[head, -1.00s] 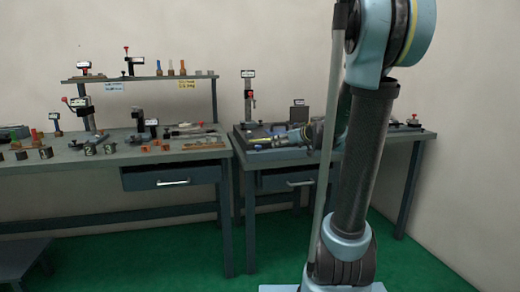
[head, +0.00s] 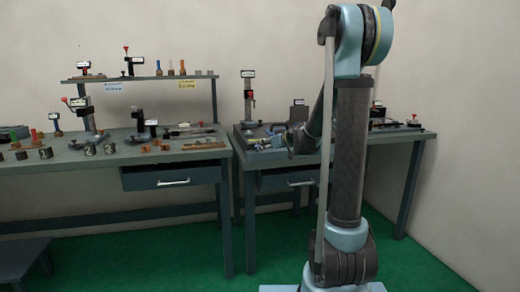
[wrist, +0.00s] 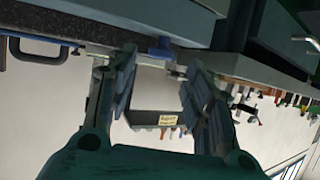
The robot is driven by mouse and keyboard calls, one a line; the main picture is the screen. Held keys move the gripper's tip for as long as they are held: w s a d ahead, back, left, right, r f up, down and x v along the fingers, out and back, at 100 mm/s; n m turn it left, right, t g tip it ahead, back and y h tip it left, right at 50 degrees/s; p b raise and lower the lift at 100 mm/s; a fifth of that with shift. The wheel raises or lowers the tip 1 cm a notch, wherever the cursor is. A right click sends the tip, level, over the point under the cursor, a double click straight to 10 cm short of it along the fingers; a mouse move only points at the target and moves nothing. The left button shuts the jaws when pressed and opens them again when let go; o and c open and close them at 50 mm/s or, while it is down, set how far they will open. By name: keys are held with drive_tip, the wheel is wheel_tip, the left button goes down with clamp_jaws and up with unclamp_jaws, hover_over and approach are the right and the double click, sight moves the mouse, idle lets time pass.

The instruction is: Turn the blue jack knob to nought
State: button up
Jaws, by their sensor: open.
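In the wrist view, which is tilted and upside down, a small blue part (wrist: 160,48) that looks like the blue knob shows at the edge of the grey bench gear. My gripper (wrist: 160,62) has its two fingers spread apart, with nothing between them. The blue part lies just beyond the fingertips, roughly in line with the gap; I cannot tell the distance or any touch. In the head view my gripper (head: 262,143) is low over the right bench (head: 405,136), small and partly blended with the gear there. The knob's marks cannot be read.
A gauge stand (head: 248,98) rises at the back left of the right bench. The left bench (head: 60,166) carries several stands and cups, with a shelf (head: 150,79) behind. A drawer (head: 285,179) is under the right bench. My arm hides part of the right bench.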

drive_tip(key=shift+x, duration=2.85)
drive_tip(key=shift+c, duration=0.4)
drive_tip(key=c, duration=0.9)
